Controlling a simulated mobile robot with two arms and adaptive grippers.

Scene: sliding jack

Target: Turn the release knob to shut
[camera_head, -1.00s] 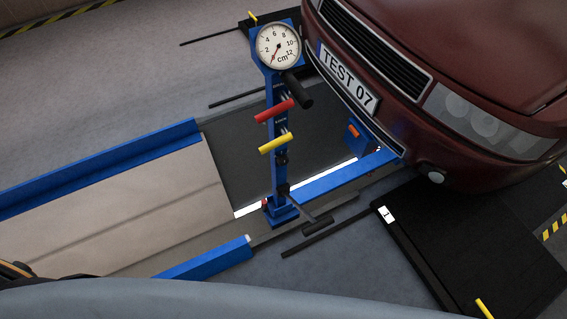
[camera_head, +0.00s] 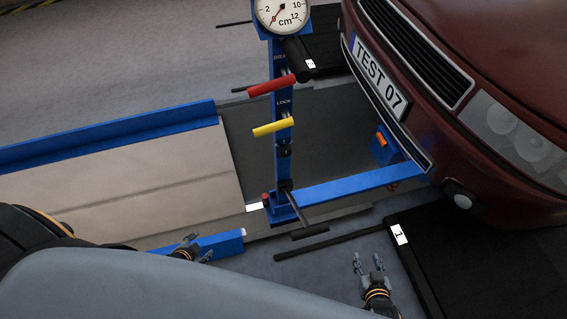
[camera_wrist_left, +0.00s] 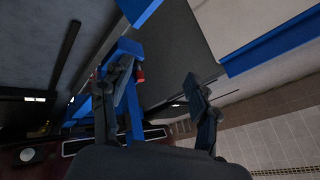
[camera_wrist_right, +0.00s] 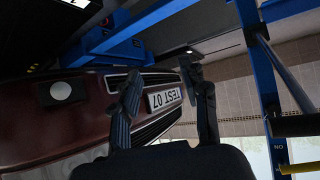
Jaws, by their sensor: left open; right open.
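The blue jack column (camera_head: 284,120) stands upright in the middle of the head view. It carries a small black knob (camera_head: 284,150) below the yellow handle and a small red knob (camera_head: 266,198) near its base; I cannot tell which is the release knob. My left gripper (camera_head: 194,246) is open and empty, left of the column base and apart from it. In the left wrist view its fingers (camera_wrist_left: 156,92) stand apart, with a red bit (camera_wrist_left: 140,75) by the left finger. My right gripper (camera_head: 367,264) is open and empty, right of the base, near the floor.
A red handle (camera_head: 270,87), a yellow handle (camera_head: 272,128) and a dial gauge (camera_head: 281,12) are on the column. A blue beam (camera_head: 360,186) runs right under the dark red car (camera_head: 530,190). A black platform (camera_head: 480,255) lies at lower right.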

